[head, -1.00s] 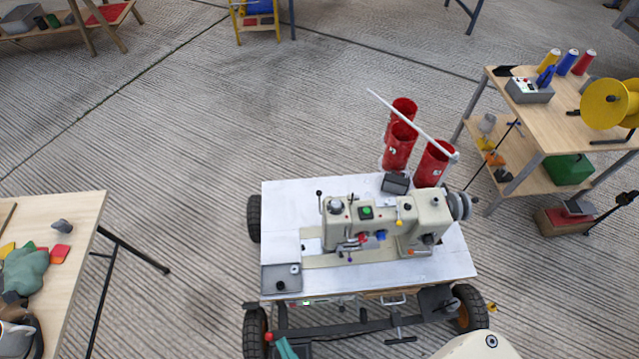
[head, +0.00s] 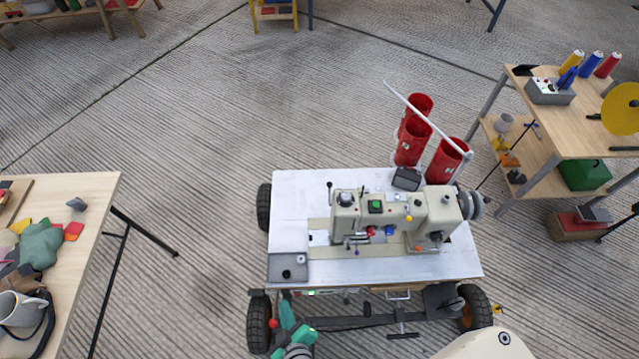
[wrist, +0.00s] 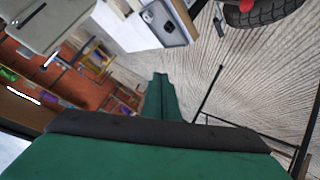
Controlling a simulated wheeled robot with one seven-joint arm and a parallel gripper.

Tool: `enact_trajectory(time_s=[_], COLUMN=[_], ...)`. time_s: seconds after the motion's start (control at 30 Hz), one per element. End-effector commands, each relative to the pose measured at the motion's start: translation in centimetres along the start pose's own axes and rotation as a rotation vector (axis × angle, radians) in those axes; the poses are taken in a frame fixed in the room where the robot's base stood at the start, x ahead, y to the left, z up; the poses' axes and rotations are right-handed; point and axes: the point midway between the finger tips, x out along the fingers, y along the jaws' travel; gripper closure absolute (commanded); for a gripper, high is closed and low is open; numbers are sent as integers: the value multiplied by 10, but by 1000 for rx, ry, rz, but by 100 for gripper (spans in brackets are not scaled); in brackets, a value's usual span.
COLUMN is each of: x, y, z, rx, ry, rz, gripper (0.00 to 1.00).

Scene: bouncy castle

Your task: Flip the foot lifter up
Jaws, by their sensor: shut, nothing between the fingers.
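The cream sewing machine (head: 436,211) stands on a white-topped wheeled cart (head: 300,215). Small levers and knobs sit on its near side, among them a red knob (head: 371,231) and a blue knob (head: 389,230). I cannot tell which small part is the foot lifter, or how it stands. My gripper (head: 286,308), with green fingers, is shut and empty. It is in front of the cart's near left corner, apart from the machine. In the wrist view my shut green fingers (wrist: 161,95) point toward the cart corner with its grey plate (wrist: 165,22).
A red ball knob (head: 273,323) is close beside my gripper, near the front left wheel (head: 258,325). Red cylinders (head: 411,142) and a white rod stand behind the machine. A wooden table (head: 85,215) is at left, a shelf cart (head: 560,135) at right. Floor between is clear.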

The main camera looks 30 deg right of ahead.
Motion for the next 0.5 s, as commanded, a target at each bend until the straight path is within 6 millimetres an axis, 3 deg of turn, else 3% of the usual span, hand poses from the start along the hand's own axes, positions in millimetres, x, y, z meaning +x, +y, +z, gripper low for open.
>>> enact_trajectory(time_s=[0.03,0.2,0.37,0.5], x=[24,87,138,174], y=[2,16,44,79], z=[2,11,6,-9], rx=[-46,-203,-338,-441], ry=[-34,-177,-317,-446], rz=[14,71,144,224], gripper=[100,100,100,100])
